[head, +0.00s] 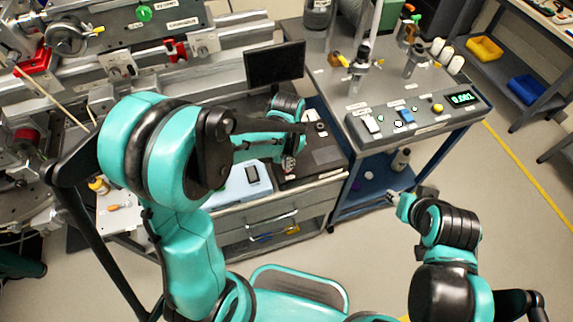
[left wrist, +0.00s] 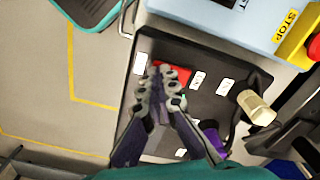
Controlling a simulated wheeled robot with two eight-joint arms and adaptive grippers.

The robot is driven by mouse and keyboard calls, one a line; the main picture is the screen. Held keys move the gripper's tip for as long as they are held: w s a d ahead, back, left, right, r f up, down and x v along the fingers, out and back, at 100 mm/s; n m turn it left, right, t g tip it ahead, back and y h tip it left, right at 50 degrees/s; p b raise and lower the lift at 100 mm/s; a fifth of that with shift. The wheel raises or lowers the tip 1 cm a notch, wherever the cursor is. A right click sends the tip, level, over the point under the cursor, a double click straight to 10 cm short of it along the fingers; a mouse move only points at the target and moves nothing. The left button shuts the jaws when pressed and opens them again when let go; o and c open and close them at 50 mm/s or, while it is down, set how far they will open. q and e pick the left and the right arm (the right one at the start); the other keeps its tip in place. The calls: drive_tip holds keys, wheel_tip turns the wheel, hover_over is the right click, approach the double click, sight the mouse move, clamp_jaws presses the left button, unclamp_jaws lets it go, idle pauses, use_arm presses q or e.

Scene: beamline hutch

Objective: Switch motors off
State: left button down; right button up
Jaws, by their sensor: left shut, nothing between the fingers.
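In the left wrist view a black control panel (left wrist: 165,50) carries a red switch (left wrist: 177,72), small white labels too blurred to read, and a small green spot beside the fingers. My left gripper (left wrist: 165,78) is shut and empty, its fingertips over the red switch and partly hiding it; I cannot tell whether they touch it. In the head view the left gripper (head: 289,164) is over the black panel (head: 323,156) on the grey drawer cabinet, and the red switch is hidden. My right gripper (head: 393,197) is low beside the cart, too small to read its fingers.
A beige knob (left wrist: 256,107) and a purple knob (left wrist: 213,138) stand up from the panel. A blue box (left wrist: 225,20) with a STOP label adjoins it. A monitor (head: 275,64) stands behind. A cart holds a grey control box (head: 425,118) with a lit green display.

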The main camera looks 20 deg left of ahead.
use_arm(q)
drive_tip(key=shift+f, duration=0.2)
drive_tip(key=shift+r, duration=0.1)
wheel_tip(320, 180, up, 7)
drive_tip(key=p, duration=0.5)
idle(0.7)
drive_tip(key=s+a+r+n+t+b, duration=0.1)
drive_tip(key=s+a+r+n+t, duration=0.1)
drive_tip(key=s+r, duration=0.3)
drive_tip(key=s+a+r+n+t, duration=0.2)
drive_tip(key=s+r+n+t, duration=0.1)
drive_tip(key=s+r+t, duration=0.2)
drive_tip(key=shift+s+a+b, duration=0.15)
drive_tip(key=shift+a+b, duration=0.2)
